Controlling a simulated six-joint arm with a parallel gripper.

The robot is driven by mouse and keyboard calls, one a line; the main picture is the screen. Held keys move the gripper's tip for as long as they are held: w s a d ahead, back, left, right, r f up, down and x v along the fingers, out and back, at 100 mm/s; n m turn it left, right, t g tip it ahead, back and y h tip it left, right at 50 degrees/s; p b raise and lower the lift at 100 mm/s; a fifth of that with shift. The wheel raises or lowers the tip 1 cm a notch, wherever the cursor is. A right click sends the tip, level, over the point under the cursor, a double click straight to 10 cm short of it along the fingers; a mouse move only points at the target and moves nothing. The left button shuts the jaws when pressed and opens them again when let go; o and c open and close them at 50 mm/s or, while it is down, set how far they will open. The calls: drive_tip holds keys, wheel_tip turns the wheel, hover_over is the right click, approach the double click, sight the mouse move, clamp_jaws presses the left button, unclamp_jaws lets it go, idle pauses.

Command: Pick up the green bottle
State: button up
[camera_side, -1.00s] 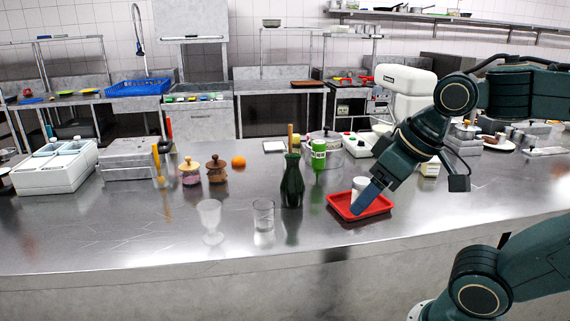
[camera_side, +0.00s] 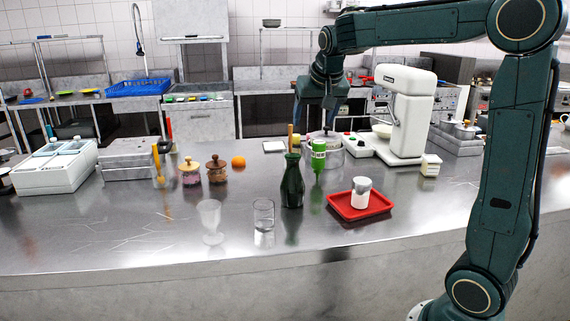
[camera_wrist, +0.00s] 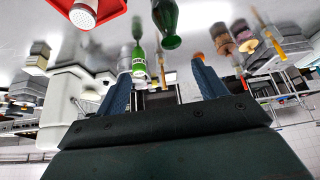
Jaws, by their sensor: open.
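A bright green bottle (camera_side: 318,158) with a white label stands behind the middle of the counter, in front of a steel pot. It also shows in the wrist view (camera_wrist: 138,62), upside down and left of centre between my fingers in the picture. A dark green glass carafe-like bottle (camera_side: 292,184) stands upright just left of and nearer than it, and shows in the wrist view (camera_wrist: 168,22). My gripper (camera_side: 317,123) is open and empty, pointing down above and behind both bottles, over the pot. Its blue fingers (camera_wrist: 157,75) are spread apart, touching neither bottle.
A red tray (camera_side: 345,212) with a white shaker (camera_side: 361,192) lies right of the bottles. A glass tumbler (camera_side: 263,215) and a goblet (camera_side: 210,220) stand left. A white mixer (camera_side: 405,110) stands right.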

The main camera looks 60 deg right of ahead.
drive_tip(key=w+d+f+m+g+h, duration=0.1)
drive_tip(key=w+d+f+m, duration=0.2)
drive_tip(key=w+d, duration=0.45)
drive_tip(key=m+g+h, duration=0.1)
drive_tip(key=m, duration=0.1)
approach(319, 143)
drive_tip(key=r, duration=0.1)
drive_tip(key=shift+w+a+r, duration=0.1)
drive_tip(key=shift+a+r, duration=0.15)
drive_tip(key=shift+x, duration=4.25)
drive_tip(key=shift+f, duration=0.1)
drive_tip(key=shift+x, duration=2.5)
drive_tip(key=shift+f, duration=0.1)
